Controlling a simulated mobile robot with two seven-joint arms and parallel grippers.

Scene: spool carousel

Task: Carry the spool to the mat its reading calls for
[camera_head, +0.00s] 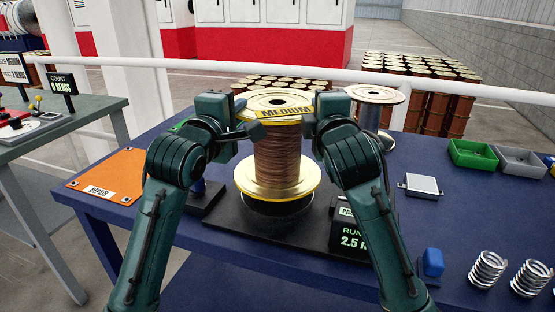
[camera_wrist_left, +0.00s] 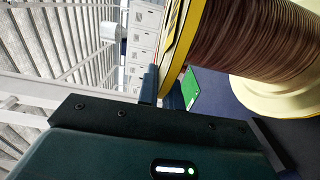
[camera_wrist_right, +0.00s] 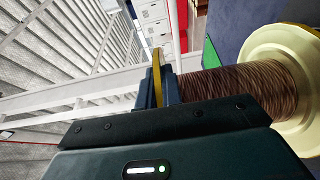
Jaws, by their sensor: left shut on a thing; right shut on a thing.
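The spool (camera_head: 277,165) is upright, wound with brown wire between two gold flanges; its upper rim carries a yellow MEDIUM label. My left gripper (camera_head: 252,128) is shut on the upper flange's left side, and my right gripper (camera_head: 309,124) on its right side. The lower flange is over a black round stand (camera_head: 277,207); I cannot tell whether they touch. The stand's display (camera_head: 351,238) shows "PA", "RUN" and "2.5", partly hidden by my right arm. An orange mat (camera_head: 108,172) marked REPAIR lies at left. A green mat (camera_wrist_left: 192,88) shows behind my left gripper.
Another spool (camera_head: 375,100), pale and seemingly empty, stands behind right. Green (camera_head: 473,153) and grey (camera_head: 520,161) trays, a small metal box (camera_head: 421,186) and springs (camera_head: 488,269) are on the blue table's right side.

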